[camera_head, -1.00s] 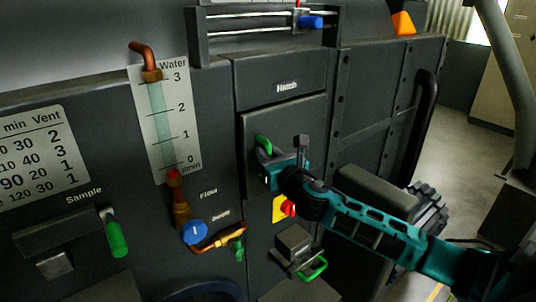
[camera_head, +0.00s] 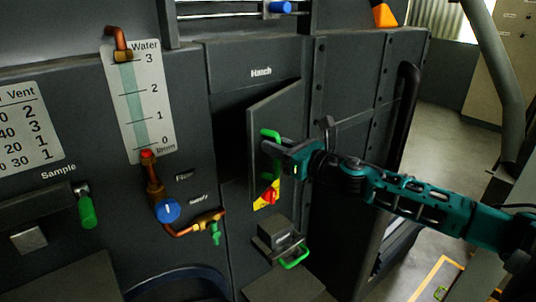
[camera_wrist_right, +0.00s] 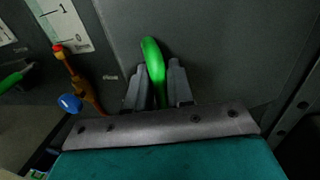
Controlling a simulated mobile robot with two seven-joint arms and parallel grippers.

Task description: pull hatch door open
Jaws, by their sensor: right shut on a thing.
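The hatch door (camera_head: 287,113) is a dark grey panel below the "Hatch" label in the head view. It stands ajar, swung out on its right side, with a dark gap at its left. Its green handle (camera_head: 271,135) is near the door's left edge. My right gripper (camera_head: 268,147) is shut on this handle. In the right wrist view the green handle (camera_wrist_right: 153,60) stands up between the two grey fingers of my right gripper (camera_wrist_right: 158,85). The fingers hide the handle's lower part. My left gripper is not in view.
A red knob on a yellow plate (camera_head: 262,202) sits low on the door. Below is a block with a green handle (camera_head: 294,258). Left are copper pipes with a blue knob (camera_head: 167,211) and a water gauge (camera_head: 139,100). Open floor (camera_head: 455,150) lies at the right.

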